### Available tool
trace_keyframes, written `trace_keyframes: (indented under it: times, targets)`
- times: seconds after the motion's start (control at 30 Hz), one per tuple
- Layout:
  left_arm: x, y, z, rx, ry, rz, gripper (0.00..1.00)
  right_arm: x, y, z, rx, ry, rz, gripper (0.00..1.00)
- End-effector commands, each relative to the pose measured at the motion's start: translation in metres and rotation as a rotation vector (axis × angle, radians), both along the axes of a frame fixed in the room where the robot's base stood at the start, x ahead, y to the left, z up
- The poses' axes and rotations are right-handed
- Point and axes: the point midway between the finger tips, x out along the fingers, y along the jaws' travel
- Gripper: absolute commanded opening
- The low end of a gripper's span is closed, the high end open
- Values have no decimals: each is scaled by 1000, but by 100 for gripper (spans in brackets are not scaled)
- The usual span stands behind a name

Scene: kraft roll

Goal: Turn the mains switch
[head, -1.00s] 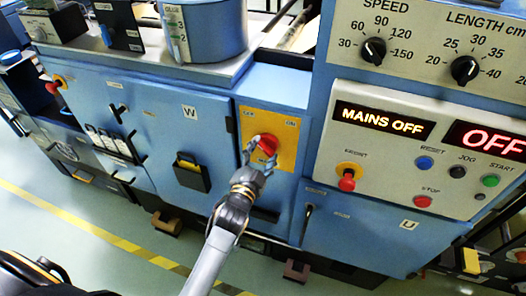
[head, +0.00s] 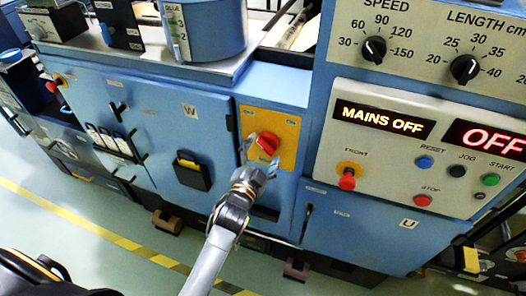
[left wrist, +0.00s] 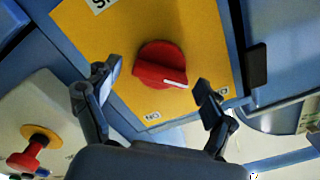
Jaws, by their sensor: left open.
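The mains switch is a red rotary knob (head: 267,143) on a yellow plate (head: 286,160) on the blue machine front. It also shows in the left wrist view (left wrist: 158,62), with a white pointer mark towards the lower right and an ON label below it. My left gripper (head: 262,157) is open just in front of and below the knob. In the left wrist view my left gripper's (left wrist: 155,78) fingertips stand apart on either side of the knob's lower part, and I see no grip on it. The display (head: 383,120) reads MAINS OFF. My right gripper is not in view.
A control panel right of the switch has a red mushroom button (head: 347,179), a blue button (head: 424,162), a green button (head: 490,180) and a red OFF display (head: 485,138). A black pocket (head: 191,170) sits on the door to the left. The floor in front has a yellow stripe.

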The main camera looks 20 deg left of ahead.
Motion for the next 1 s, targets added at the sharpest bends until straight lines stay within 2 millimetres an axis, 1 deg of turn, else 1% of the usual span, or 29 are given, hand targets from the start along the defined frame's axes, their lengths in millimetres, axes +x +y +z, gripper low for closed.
trace_keyframes:
  times: [0.07,0.17,0.27,0.5,0.6,0.7,0.83,1.0]
  targets:
    - [-1,0,0,1,0,0,83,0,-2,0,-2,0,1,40]
    - [-9,0,0,1,0,0,83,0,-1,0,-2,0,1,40]
    - [-26,1,-1,1,3,0,83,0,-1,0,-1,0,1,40]
    - [-78,3,-1,0,4,0,83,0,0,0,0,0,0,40]
    - [-96,3,-1,0,4,1,83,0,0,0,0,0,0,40]
    - [-109,4,-1,0,2,1,83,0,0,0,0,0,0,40]
    - [-118,4,0,0,1,1,83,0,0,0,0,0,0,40]
    - [-120,4,0,0,0,0,83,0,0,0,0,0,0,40]
